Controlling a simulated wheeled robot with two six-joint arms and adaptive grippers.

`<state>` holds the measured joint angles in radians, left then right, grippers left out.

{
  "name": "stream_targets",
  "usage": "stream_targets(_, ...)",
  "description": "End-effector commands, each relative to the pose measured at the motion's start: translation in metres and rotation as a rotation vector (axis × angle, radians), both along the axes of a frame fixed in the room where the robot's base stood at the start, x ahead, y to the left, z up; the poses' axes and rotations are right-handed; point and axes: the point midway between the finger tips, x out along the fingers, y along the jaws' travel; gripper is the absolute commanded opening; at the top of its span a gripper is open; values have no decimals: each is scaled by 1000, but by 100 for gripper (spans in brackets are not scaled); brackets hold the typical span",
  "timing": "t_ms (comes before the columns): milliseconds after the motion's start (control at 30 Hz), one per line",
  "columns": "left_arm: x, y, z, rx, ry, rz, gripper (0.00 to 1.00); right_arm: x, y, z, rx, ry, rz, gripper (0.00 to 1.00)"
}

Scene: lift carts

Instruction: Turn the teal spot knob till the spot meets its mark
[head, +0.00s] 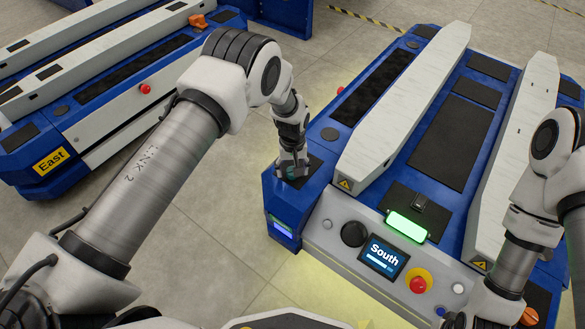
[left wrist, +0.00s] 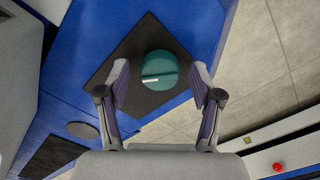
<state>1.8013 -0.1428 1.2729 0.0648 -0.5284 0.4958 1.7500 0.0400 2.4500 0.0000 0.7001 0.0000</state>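The teal knob (left wrist: 160,66) is round, with a dark groove across its top and a small pale line at the groove's left end. It sits on a black pad (left wrist: 140,45) on the blue corner of the cart marked South. My left gripper (head: 291,177) points down over it; in the left wrist view its two fingers (left wrist: 160,84) stand apart on either side of the knob, with gaps visible. In the head view the gripper hides most of the knob. I cannot make out a separate mark. The right gripper is out of view; only my right arm shows.
The South cart's front panel has a lit green lamp (head: 407,226), a screen (head: 382,257) and a red button (head: 418,284) on yellow. White rails (head: 405,110) run along the cart. A cart marked East (head: 50,160) stands at left, with bare floor between.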

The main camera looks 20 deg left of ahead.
Motion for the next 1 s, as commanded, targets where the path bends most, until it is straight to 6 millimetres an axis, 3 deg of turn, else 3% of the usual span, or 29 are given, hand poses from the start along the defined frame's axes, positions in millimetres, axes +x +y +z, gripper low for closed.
stream_targets(233, 1, 0, 13, 0, -2, 0, 66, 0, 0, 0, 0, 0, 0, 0)
stream_targets(533, 1, 0, 86, 0, -4, 0, 66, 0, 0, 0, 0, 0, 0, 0)
stream_targets(700, 1, 0, 114, 1, -2, 0, 66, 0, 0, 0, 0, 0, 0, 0)
stream_targets(1000, 0, 0, 120, 0, 0, 0, 66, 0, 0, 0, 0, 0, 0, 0)
